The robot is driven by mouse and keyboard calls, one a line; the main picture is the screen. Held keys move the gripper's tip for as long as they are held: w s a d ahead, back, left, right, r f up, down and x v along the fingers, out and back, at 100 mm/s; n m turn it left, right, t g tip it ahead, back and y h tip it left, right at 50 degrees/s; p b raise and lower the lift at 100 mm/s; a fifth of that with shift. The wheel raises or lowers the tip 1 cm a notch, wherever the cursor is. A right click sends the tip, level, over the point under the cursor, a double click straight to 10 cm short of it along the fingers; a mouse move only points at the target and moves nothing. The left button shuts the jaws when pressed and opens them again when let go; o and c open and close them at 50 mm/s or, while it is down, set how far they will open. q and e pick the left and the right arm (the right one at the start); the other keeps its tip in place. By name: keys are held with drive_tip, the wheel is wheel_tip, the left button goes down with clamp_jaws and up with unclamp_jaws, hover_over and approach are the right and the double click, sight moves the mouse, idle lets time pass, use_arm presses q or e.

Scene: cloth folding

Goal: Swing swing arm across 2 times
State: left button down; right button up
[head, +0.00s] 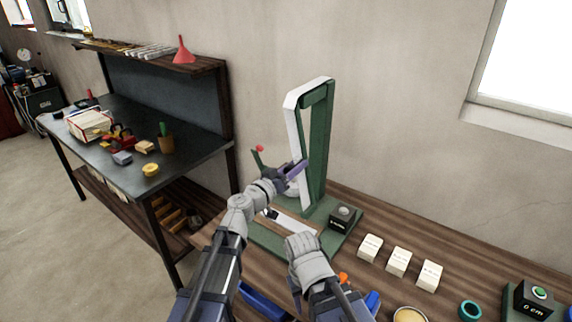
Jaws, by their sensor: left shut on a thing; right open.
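A green and white upright frame (319,140) stands on a green base (338,238) on the wooden bench. A thin green lever with a red knob (259,149) shows left of the frame. My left gripper (296,168) is at the lower left of the upright, shut on a part that appears to be the swing arm; the fingers hide most of the contact. My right gripper (302,244) is lower and nearer, in front of the base and apart from the frame. It is open, with nothing visible in it.
A dark block (346,216) sits on the base's right side. White blocks (398,262), a teal ring (470,310) and a black box with a green button (538,294) lie to the right. A cluttered dark workbench (120,135) stands at left.

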use_arm(q)
drive_tip(key=shift+s+d+r+n, duration=0.2)
drive_tip(key=shift+s+d+n, duration=0.25)
drive_tip(key=shift+d+n, duration=0.15)
drive_tip(key=shift+c, duration=2.4)
unclamp_jaws()
drive_tip(key=shift+d, duration=0.1)
drive_tip(key=v, duration=0.8)
drive_tip(key=shift+f, duration=0.1)
